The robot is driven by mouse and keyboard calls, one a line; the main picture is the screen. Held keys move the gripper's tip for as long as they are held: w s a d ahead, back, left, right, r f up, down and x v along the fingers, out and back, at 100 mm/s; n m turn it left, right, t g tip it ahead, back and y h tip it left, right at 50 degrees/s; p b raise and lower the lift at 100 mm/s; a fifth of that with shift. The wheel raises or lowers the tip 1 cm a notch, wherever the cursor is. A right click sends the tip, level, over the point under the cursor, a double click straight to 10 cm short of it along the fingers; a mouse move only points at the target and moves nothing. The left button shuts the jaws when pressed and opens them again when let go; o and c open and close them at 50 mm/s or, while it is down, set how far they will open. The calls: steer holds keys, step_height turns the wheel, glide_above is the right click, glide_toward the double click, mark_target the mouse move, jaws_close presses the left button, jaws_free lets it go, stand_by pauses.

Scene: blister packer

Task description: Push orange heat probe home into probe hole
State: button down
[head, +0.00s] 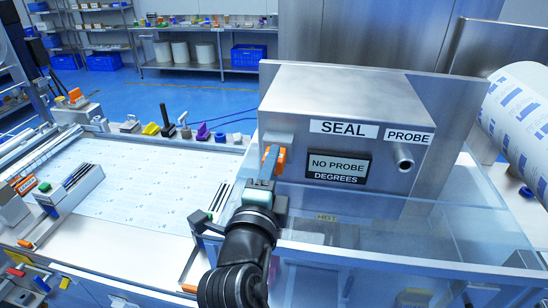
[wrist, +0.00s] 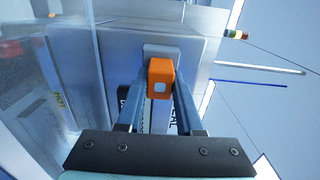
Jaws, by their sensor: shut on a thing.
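The grey metal seal box (head: 345,95) stands right of centre in the head view. An orange block (head: 281,160), which looks like the heat probe, is at the left of its front face, just below a grey bracket (head: 279,137). My gripper (head: 272,161) is shut on it. In the wrist view the orange block (wrist: 160,78) sits between both fingers, in front of a grey plate; I cannot tell if it touches the plate. The probe hole, a round metal collar (head: 403,157), is to the right under the PROBE label. The display (head: 337,167) reads NO PROBE.
A clear guard (head: 460,215) runs below and right of the box, with a HOT label (head: 327,217) near. A printed foil roll (head: 520,115) is at far right. The white blister bed (head: 140,185) lies left, with small parts along its back edge.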

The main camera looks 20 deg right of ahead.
steer(key=shift+s+a+b, duration=0.45)
steer(key=shift+s+b, duration=0.1)
steer(key=shift+s, duration=0.05)
stand_by(0.8)
steer(key=shift+b+v, duration=0.85)
steer(key=shift+v, duration=0.9)
